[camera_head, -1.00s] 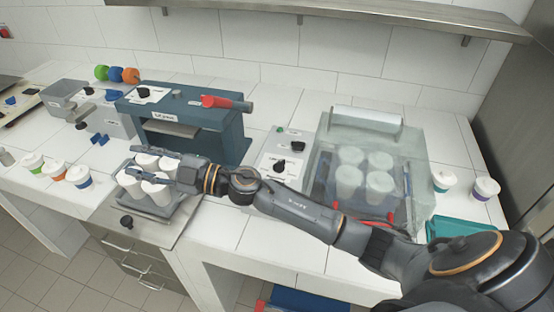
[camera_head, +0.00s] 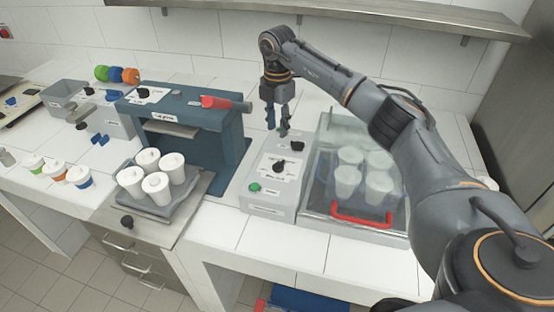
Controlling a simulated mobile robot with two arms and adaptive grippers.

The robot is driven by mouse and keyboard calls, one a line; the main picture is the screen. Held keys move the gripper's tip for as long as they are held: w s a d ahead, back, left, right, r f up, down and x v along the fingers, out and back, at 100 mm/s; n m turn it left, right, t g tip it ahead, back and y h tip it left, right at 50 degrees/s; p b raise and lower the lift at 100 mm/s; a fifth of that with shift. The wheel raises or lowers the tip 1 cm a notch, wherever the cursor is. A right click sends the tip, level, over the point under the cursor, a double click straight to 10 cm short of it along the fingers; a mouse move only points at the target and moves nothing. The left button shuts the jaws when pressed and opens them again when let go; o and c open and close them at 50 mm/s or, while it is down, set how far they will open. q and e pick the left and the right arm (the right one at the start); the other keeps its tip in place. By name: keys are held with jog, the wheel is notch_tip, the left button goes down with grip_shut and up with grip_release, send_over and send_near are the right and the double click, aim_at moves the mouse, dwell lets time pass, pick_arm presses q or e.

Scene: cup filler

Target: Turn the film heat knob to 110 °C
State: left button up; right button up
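A grey control box (camera_head: 265,212) beside the clear cabinet carries two black knobs, a far one (camera_head: 297,146) and a nearer one (camera_head: 280,166). White labels surround them, too small to read, so I cannot tell which is the film heat knob or its setting. A green button (camera_head: 254,187) sits at the box's near end. My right gripper (camera_head: 278,129) points down over the far end of the box, behind both knobs. Its fingers are apart with a gap between them, and it appears empty. My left gripper is out of view.
The clear cabinet (camera_head: 322,205) with a red handle (camera_head: 362,219) holds several white cups. A blue machine (camera_head: 225,150) with a red-handled lever (camera_head: 220,102) stands left of the box. A tray (camera_head: 178,208) of white cups is at the front left. A shelf (camera_head: 420,20) hangs above.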

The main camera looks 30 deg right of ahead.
aim_at(277, 163)
notch_tip(277, 163, down, 13)
jog(key=p, duration=0.4)
jog(key=shift+a+f, duration=0.15)
jog(key=shift+f, duration=0.05)
grip_shut()
